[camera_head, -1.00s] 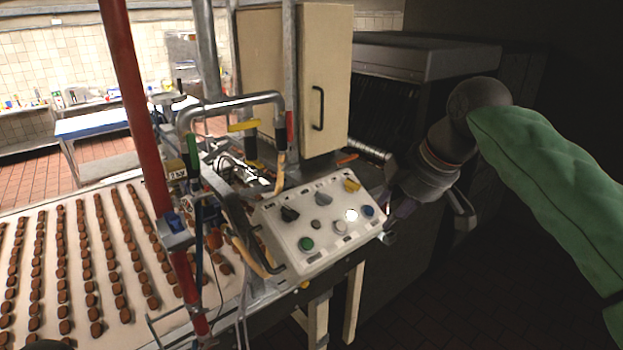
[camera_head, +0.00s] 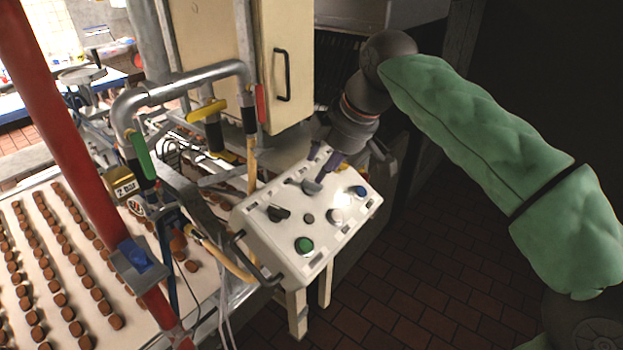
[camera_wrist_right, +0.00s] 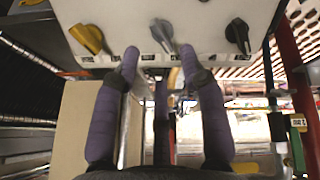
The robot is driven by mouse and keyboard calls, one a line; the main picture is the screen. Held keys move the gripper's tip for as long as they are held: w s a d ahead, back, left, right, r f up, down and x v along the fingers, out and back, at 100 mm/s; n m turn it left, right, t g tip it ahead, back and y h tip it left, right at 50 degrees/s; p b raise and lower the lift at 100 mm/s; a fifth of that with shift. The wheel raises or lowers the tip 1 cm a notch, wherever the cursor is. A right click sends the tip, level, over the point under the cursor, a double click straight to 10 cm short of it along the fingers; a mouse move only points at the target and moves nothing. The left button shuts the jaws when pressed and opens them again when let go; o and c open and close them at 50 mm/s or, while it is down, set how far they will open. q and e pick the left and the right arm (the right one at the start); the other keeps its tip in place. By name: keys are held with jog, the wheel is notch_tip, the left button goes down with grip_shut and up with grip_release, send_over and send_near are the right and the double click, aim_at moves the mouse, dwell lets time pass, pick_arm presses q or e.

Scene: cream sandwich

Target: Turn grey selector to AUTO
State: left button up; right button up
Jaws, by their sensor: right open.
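My right gripper (camera_head: 325,157) is open, with purple fingers close above the panel's far edge. In the wrist view its fingertips (camera_wrist_right: 159,53) lie either side of the grey handle's near end, with nothing clearly gripped. I cannot tell whether they touch it. My left gripper is out of view.
The yellow selector (camera_wrist_right: 88,38) is beside the grey one. A green button (camera_head: 304,245) and a white button (camera_head: 335,215) sit lower on the panel. Pipes with valve handles (camera_head: 180,95) and a red post (camera_head: 75,140) stand left. The cream cabinet (camera_head: 290,60) is behind.

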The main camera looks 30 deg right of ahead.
aim_at(312, 186)
jog(key=x, duration=0.6)
jog(key=shift+w+f, duration=0.1)
jog(key=shift+f, duration=0.15)
jog(key=shift+r, duration=0.1)
grip_shut()
